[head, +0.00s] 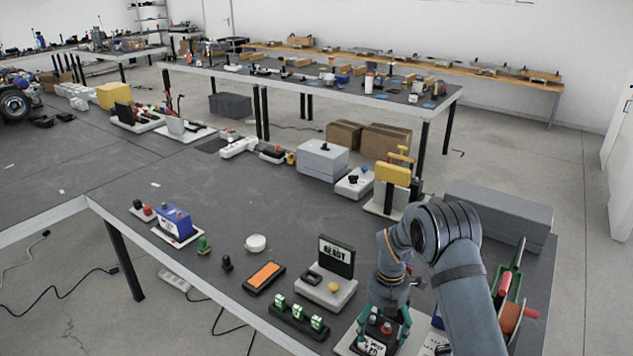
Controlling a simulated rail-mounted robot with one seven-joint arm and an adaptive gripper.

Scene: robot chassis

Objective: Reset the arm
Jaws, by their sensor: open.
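My arm reaches in from the lower right and bends down at the elbow. My gripper (384,334) has teal fingers and points down near the front edge of the dark table. Its fingers stand apart, one on each side of a small device (375,349) with red and dark knobs on top and a white label. I cannot tell whether the fingers touch this device. The lower part of the device is cut off by the picture edge.
Left of my gripper are a "READY" display (336,257), a row of green switches (297,317) and an orange-screened device (265,275). A yellow-topped press (392,175) and a long grey box (498,212) stand behind my arm. The table's middle left (240,195) is clear.

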